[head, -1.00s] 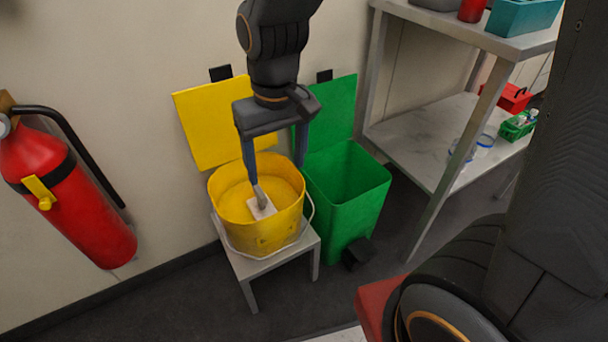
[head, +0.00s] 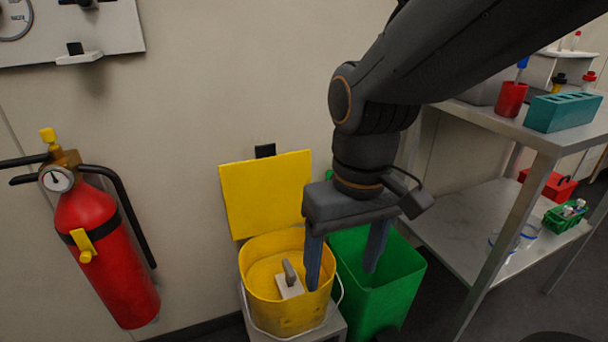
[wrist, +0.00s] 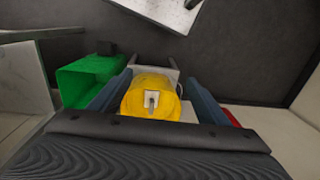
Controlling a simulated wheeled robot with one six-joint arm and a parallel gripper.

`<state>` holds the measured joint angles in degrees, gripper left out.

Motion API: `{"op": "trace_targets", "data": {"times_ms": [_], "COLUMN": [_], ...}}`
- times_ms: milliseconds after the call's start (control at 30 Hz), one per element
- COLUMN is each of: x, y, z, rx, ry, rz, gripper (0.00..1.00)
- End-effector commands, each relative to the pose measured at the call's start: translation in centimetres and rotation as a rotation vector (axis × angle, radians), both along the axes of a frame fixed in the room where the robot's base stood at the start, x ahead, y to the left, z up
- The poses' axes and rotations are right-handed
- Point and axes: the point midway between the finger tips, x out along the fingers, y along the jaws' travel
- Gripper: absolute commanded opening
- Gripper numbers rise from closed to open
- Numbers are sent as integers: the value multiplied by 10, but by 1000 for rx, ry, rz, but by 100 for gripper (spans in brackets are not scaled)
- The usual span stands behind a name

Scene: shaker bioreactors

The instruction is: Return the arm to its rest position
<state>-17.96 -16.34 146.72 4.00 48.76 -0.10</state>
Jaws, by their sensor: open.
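My gripper (head: 345,262) is open and empty, fingers pointing down, in front of the yellow bucket and the green bin in the head view. In the wrist view the gripper's fingers (wrist: 158,97) stand wide apart to either side of the yellow bucket. A white block with a grey handle (head: 289,283) sits inside the yellow bucket (head: 290,316). It also shows in the wrist view (wrist: 151,100), clear of both fingers. My arm reaches in from the upper right in the head view.
The yellow bucket stands on a small grey stool (head: 330,327). The green bin (head: 385,306) is right beside it. A red fire extinguisher (head: 105,255) hangs on the wall at left. A metal shelf (head: 470,225) with a teal rack (head: 563,112) and a red cup (head: 510,99) stands at right.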

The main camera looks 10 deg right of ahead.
Motion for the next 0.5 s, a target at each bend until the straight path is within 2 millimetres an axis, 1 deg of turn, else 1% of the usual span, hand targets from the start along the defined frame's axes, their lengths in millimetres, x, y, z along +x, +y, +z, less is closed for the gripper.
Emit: {"op": "trace_targets", "data": {"times_ms": [33, 100, 267, 500], "x": [-1, 0, 2, 3], "y": [-4, -10, -26, -55], "z": [11, 21, 44, 75], "rx": [-3, -8, -18, -35], "ry": [1, 3, 3, 6], "rz": [-14, -35, -90, -172], "gripper": [70, 70, 70, 70]}}
